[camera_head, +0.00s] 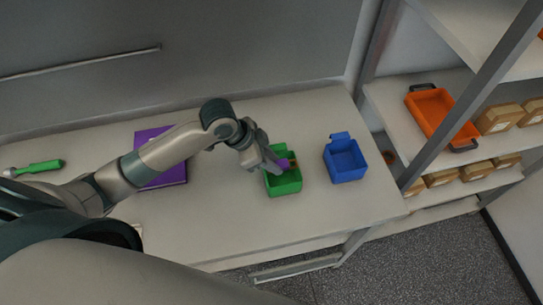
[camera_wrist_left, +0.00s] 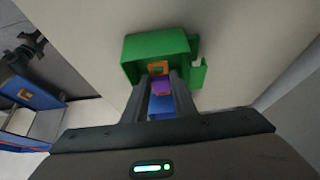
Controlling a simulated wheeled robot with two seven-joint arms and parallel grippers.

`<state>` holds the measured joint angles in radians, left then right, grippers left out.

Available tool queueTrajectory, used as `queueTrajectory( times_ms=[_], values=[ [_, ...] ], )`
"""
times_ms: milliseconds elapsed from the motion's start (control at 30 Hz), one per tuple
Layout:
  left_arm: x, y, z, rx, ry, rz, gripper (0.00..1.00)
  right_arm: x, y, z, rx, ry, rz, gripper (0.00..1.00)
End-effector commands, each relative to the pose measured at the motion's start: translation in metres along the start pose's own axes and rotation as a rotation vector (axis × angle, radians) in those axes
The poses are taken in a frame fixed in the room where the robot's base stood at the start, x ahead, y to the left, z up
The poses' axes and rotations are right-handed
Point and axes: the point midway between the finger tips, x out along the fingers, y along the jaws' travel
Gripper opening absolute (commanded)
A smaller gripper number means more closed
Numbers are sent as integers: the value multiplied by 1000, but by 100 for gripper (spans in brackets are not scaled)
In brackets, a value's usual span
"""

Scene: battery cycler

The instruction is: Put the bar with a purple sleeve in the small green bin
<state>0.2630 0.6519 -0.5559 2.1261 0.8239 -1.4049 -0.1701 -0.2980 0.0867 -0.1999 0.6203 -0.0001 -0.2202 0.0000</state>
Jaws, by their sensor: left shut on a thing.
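My left gripper (camera_head: 275,163) is shut on the bar with a purple sleeve (camera_wrist_left: 161,87). In the left wrist view the bar shows an orange end, the purple sleeve and a blue part between the two fingers. The small green bin (camera_head: 284,187) stands on the table under the gripper. The bin also shows in the wrist view (camera_wrist_left: 135,55), with the bar's orange end over its opening. I cannot tell whether the bar touches the bin's floor. My right gripper is not in view.
A blue bin (camera_head: 346,162) stands right of the green bin. A purple box (camera_head: 172,174) lies to the left behind my arm, and a green-handled tool (camera_head: 42,167) lies further left. A shelf at right holds an orange tray (camera_head: 437,113) and several cardboard boxes.

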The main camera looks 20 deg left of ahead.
Motion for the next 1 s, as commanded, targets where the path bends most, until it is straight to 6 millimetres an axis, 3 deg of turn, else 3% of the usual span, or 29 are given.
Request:
queueTrajectory(
  times_ms=[233, 600, 633, 700, 1000],
  values=[
    [1, 1, 0, 1, 1, -1, 2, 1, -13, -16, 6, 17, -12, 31],
    [8, 1, 5, 0, -1, 0, 2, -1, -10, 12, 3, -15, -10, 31],
    [8, 1, 4, 0, -1, 0, 32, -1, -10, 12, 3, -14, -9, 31],
    [7, 1, 4, 0, 0, 0, 43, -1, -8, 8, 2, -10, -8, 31],
    [7, 1, 4, 1, 0, 0, 43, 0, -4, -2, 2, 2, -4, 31]
  ],
)
